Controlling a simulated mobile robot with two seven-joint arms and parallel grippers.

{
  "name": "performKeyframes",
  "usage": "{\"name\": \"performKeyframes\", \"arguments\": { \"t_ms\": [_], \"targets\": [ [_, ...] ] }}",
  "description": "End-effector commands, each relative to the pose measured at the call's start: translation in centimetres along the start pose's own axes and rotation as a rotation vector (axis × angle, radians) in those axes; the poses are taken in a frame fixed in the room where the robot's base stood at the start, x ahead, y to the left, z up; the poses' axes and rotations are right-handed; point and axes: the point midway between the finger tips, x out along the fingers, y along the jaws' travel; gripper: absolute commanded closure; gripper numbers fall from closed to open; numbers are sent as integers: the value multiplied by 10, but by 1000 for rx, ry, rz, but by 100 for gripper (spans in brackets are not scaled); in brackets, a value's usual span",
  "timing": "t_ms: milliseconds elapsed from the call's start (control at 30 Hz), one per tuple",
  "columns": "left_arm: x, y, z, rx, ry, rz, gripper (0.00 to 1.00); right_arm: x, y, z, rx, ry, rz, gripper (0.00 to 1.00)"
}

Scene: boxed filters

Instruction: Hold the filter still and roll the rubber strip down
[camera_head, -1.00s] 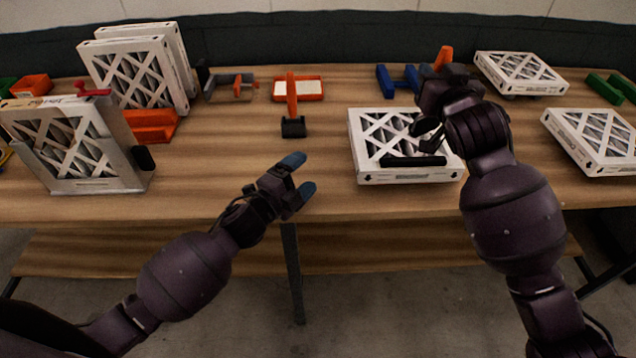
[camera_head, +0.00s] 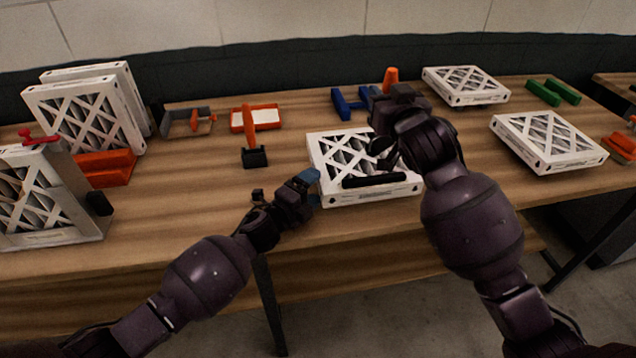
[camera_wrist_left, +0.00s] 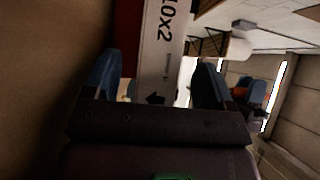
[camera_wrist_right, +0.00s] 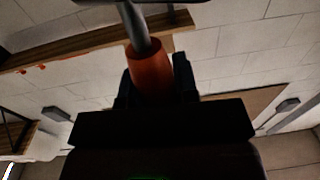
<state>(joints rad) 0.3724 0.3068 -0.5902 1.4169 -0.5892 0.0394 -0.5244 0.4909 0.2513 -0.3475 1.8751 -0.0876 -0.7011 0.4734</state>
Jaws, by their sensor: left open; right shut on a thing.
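The filter (camera_head: 330,150), a white cardboard frame with a lattice face, lies flat near the table's front edge. The black rubber strip (camera_head: 372,181) lies along its front side. My left gripper (camera_head: 306,187) is at the filter's front left corner. In the left wrist view its blue fingers stand apart on either side of the filter's printed edge (camera_wrist_left: 160,55). My right gripper (camera_head: 388,100) is over the filter's right part, shut on the orange handle (camera_wrist_right: 152,72) of a tool with a metal shaft (camera_wrist_right: 134,25).
Upright filters (camera_head: 85,115) and a filter in a metal stand (camera_head: 50,200) are at the left. An orange tray (camera_head: 256,118) and blue holder (camera_head: 350,102) stand behind. Two more filters (camera_head: 465,84) (camera_head: 548,138) lie at the right. Table left of the filter is mostly clear.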

Motion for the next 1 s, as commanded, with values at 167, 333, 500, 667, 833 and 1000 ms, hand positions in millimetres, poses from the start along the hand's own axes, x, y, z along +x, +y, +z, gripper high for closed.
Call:
{"name": "performKeyframes", "arguments": {
  "t_ms": [167, 333, 500, 667, 833, 1000],
  "targets": [
    [20, 0, 0, -1, -1, 0, 22, 0, 0, 0, 0, 1, 0, 96],
    [26, 0, 1, 0, -2, 0, 22, 0, 0, 0, 0, 1, 0, 96],
    [27, 0, 0, 0, -1, 0, 22, 0, 0, 0, 0, 1, 0, 96],
    [27, 0, 0, -1, -1, 0, 30, 0, 0, 0, 0, 1, 0, 96],
    [27, 0, 0, -1, -1, 0, 56, 0, 0, 0, 0, 1, 0, 96],
    [27, 0, 0, -1, -1, 0, 78, 0, 0, 0, 0, 1, 0, 96]
  ]
}}
